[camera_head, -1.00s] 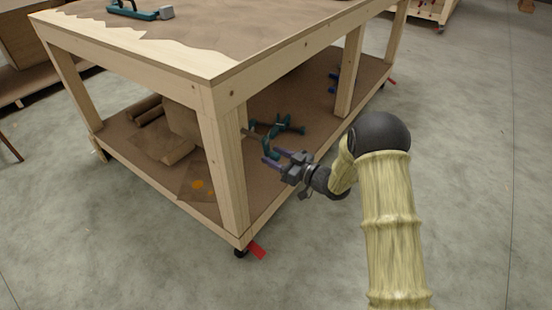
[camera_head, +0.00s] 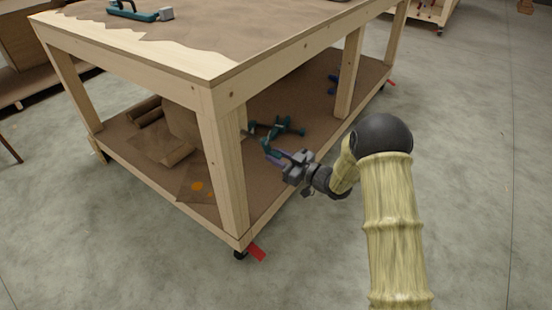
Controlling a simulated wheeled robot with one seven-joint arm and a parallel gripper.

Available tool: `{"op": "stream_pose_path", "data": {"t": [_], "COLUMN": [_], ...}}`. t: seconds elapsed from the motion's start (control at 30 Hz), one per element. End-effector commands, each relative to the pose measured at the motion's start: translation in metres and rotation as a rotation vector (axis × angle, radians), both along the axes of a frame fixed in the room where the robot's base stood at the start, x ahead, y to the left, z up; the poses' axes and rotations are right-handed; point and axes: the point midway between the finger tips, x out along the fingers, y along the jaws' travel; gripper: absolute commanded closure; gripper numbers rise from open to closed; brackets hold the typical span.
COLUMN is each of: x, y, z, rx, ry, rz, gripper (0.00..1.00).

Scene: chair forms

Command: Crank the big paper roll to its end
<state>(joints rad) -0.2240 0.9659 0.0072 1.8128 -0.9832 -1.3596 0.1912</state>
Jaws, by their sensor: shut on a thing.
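The big paper roll (camera_head: 182,122) is a broad brown form under the workbench, above the lower shelf, partly hidden by the near table leg. A thin grey rod runs from behind that leg to a teal crank handle (camera_head: 266,146). My gripper (camera_head: 273,155) reaches in from the right under the tabletop. Its purple fingers are shut on the end of the teal handle. The fingers cover the exact grip point.
The wooden workbench (camera_head: 228,180) has a thick near leg left of my gripper. A teal clamp (camera_head: 285,127) lies on the lower shelf just behind the handle. Small brown rolls (camera_head: 178,153) lie at left. Open concrete floor lies in front.

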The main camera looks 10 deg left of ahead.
Motion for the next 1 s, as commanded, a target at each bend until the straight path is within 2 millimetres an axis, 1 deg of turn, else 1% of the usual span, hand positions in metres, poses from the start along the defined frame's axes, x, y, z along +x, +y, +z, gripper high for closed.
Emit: {"op": "stream_pose_path", "data": {"t": [0.37,0.67,1.0], "x": [0.015,0.025,0.033], "y": [-0.007,-0.012,-0.015], "z": [0.005,0.015,0.031], "rx": [-0.121,-0.231,-0.355], "ry": [-0.289,-0.552,-0.852], "rz": [-0.001,-0.002,-0.002], "gripper": [0.98,0.98,0.98]}}
